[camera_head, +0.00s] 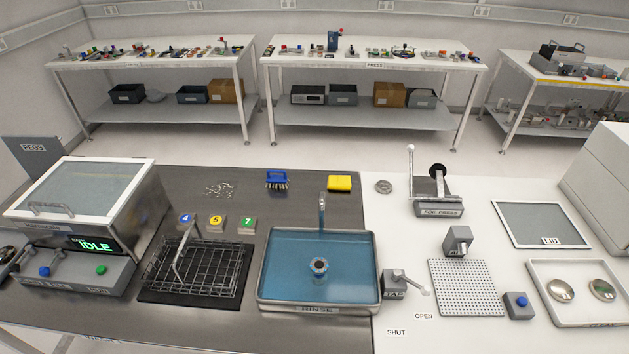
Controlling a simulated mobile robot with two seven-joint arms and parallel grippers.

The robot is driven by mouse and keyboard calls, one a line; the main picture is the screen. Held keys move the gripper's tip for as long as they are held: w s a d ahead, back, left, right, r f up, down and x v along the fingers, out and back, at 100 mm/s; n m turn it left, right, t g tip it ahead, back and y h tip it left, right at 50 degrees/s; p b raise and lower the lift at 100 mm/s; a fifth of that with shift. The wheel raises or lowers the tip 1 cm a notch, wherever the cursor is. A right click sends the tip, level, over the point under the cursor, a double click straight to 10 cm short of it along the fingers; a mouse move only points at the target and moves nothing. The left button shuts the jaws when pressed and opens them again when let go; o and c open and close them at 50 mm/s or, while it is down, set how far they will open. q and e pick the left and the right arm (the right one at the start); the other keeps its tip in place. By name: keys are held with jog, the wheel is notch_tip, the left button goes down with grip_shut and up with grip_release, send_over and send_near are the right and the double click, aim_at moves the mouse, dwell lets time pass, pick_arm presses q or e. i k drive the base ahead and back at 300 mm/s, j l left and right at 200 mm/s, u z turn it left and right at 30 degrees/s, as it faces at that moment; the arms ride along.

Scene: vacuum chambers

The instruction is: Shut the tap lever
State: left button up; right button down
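The tap is a grey block (394,288) just right of the rinse basin. Its lever (411,282) reaches from the block to the right and slightly toward me, ending in a pale knob (425,291). The OPEN label (423,316) lies in front of the knob, and the SHUT label (396,332) lies nearer to me and further left. The lever points more to the OPEN side. The rinse basin (268,300) holds blue water, with a spout (322,212) at its back edge. Neither of my grippers is in view.
A small ring-shaped part (319,266) is in the basin. A perforated plate (465,288) and a blue-button box (518,305) stand right of the lever. A wire rack (195,268) is left of the basin. The white surface around the two labels is clear.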

aim_at(426, 290)
jog(key=l+z, duration=0.1)
jog(key=z, duration=0.2)
jog(key=l+z, duration=0.15)
jog(key=z, duration=0.2)
jog(key=j+z, duration=0.2)
jog(key=k+j, duration=0.05)
